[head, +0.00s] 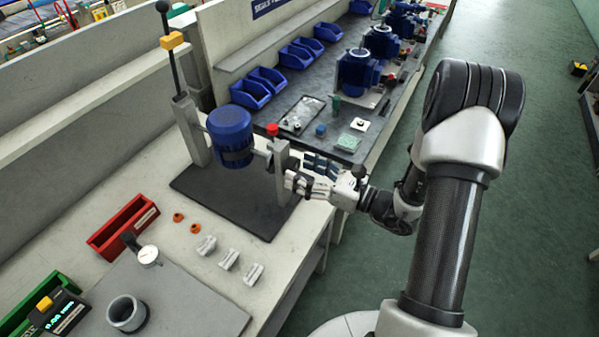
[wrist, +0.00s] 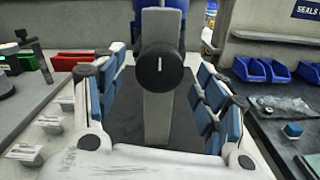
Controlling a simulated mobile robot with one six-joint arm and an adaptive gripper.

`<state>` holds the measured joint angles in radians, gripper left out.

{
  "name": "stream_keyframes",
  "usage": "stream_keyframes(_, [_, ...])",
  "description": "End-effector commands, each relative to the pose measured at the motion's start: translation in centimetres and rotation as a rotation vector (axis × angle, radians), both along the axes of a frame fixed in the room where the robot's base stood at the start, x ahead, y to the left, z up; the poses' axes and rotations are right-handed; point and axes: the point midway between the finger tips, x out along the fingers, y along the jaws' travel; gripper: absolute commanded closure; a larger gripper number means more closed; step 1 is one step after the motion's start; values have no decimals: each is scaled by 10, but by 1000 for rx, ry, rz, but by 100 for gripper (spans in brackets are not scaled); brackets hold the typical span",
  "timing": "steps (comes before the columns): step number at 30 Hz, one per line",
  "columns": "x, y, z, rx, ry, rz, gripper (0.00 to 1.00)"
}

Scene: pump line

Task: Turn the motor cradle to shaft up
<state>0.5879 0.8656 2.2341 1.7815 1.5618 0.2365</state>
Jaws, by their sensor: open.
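The motor cradle stands on a dark base plate (head: 205,205), with a grey post on each side. The blue motor (head: 230,132) hangs between the posts, its rounded blue end upward; I see no shaft at the top, and its underside is hidden. A black round knob with a white mark (wrist: 160,66) faces me on the near post (wrist: 157,115). My gripper (head: 303,178) is open at the outer side of that post. In the wrist view its blue-padded fingers stand left and right of the knob, with gaps on both sides.
A red button (head: 272,130) tops the near post. White blocks (head: 228,259), orange rings (head: 178,217) and a red bin (head: 123,226) are at left. Another bench with blue bins (head: 250,95) and motors lies behind.

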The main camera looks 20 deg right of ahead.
Motion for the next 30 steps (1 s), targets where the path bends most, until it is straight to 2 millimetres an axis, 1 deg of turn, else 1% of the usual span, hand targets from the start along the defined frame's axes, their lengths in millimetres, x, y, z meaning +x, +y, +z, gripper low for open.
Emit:
stream_keyframes(1, [3, 4, -1, 0, -1, 4, 34])
stream_keyframes(5, [8, 9, 0, 0, 0, 1, 34])
stream_keyframes(13, [9, 9, 0, 1, 1, 1, 34])
stream_keyframes(30, [9, 9, 0, 1, 1, 0, 72])
